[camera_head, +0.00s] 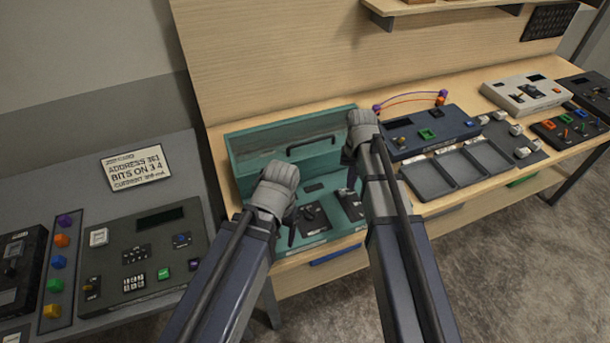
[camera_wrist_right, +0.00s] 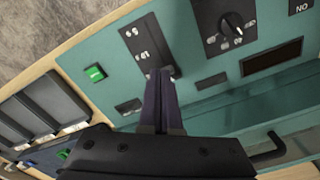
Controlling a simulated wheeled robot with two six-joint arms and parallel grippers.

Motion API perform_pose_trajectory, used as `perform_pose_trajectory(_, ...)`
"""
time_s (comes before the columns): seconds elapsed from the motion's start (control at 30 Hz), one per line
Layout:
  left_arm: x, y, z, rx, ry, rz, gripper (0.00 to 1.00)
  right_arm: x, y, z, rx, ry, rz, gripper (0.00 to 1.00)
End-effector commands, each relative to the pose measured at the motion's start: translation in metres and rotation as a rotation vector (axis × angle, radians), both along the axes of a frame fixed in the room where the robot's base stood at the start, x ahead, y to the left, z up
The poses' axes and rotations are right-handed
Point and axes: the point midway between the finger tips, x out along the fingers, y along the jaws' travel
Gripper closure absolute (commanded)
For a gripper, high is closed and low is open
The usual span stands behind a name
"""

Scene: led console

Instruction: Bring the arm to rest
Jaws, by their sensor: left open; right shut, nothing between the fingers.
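Both my arms reach over the teal console (camera_head: 320,235), a case with a raised back part and a dark handle (camera_head: 312,146). My left gripper (camera_head: 291,236) is open at the console's left front, with its fingers partly hidden by the wrist. My right gripper (camera_head: 347,188) is over the console's right part. In the right wrist view the right gripper (camera_wrist_right: 160,72) is shut and empty, its tips at or just above a black switch plate (camera_wrist_right: 147,47); contact cannot be told. A black plate with a rotary knob (camera_wrist_right: 232,22) and a green button (camera_wrist_right: 95,73) are nearby.
A grey desk with a control panel (camera_head: 138,262) and a sign (camera_head: 137,167) stands at the left. On the wooden bench to the right are a dark blue box (camera_head: 429,133), grey trays (camera_head: 428,179) and a beige device (camera_head: 530,94). A shelf (camera_head: 430,8) hangs above.

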Motion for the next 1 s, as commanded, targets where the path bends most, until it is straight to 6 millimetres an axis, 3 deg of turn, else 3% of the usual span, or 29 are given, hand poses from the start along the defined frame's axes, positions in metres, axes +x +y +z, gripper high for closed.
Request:
perform_pose_trajectory(0.07,0.000,0.000,-0.001,0.000,0.000,0.000,0.22,-0.001,0.000,-0.001,0.000,0.000,0.001,1.00)
perform_pose_trajectory(0.17,0.000,0.000,-0.009,0.000,0.000,0.000,0.22,-0.017,0.012,-0.009,-0.006,0.004,0.039,1.00)
perform_pose_trajectory(0.4,0.000,0.000,-0.048,0.001,0.000,-0.003,0.22,-0.118,0.069,-0.048,-0.059,0.032,0.315,1.00)
perform_pose_trajectory(0.5,0.000,0.000,-0.059,0.001,0.000,-0.004,0.22,-0.152,0.082,-0.058,-0.080,0.042,0.415,1.00)
perform_pose_trajectory(0.6,0.000,0.000,-0.065,0.001,0.000,-0.004,0.22,-0.172,0.089,-0.064,-0.094,0.048,0.479,1.00)
perform_pose_trajectory(1.0,0.000,0.000,-0.064,0.001,0.000,-0.005,0.22,-0.177,0.092,-0.063,-0.101,0.051,0.508,1.00)
